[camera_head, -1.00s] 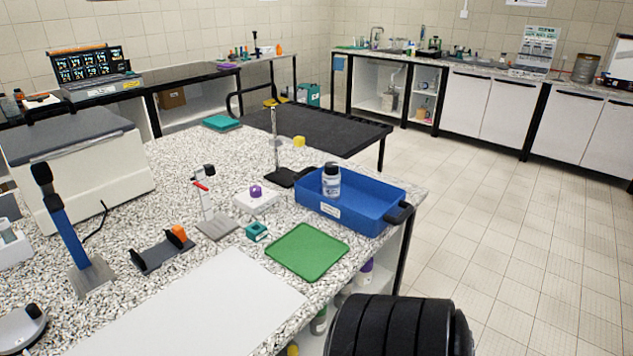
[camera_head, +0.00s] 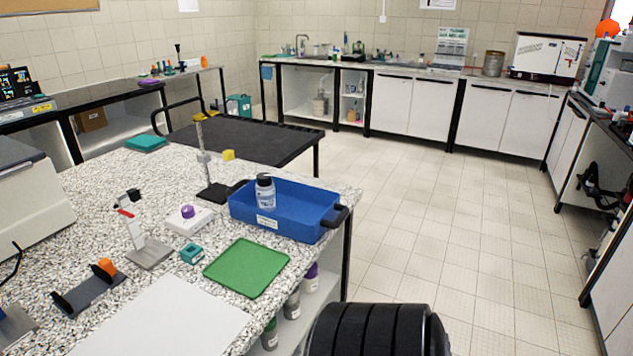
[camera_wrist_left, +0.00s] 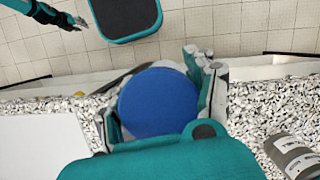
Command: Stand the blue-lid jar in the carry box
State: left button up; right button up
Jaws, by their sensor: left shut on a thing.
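The blue-lid jar shows in the left wrist view as a round blue lid (camera_wrist_left: 159,102) seen from above; its body is hidden below. My left gripper (camera_wrist_left: 165,95) is shut on it, with a grey finger on each side. The carry box (camera_head: 325,226) is a blue open tray with black handles, standing on the speckled counter in the head view. A clear jar with a dark lid (camera_head: 265,191) stands in its left part. What looks like my right gripper (camera_wrist_left: 75,20) is small at the top left of the wrist view; its fingers are unclear. Neither gripper shows in the head view.
A green mat (camera_head: 246,267) lies in front of the box. A stand with an upright rod (camera_head: 205,165) is behind its left end. A white block with a purple-topped item (camera_head: 188,218) and a small teal block (camera_head: 192,254) are to the left. Floor is open to the right.

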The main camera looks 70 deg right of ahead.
aim_at(305, 220)
jog(key=k+l+z, duration=0.1)
jog(key=z, duration=0.25)
jog(key=l+z, duration=0.5)
jog(key=z, duration=0.25)
jog(key=k+l, duration=0.05)
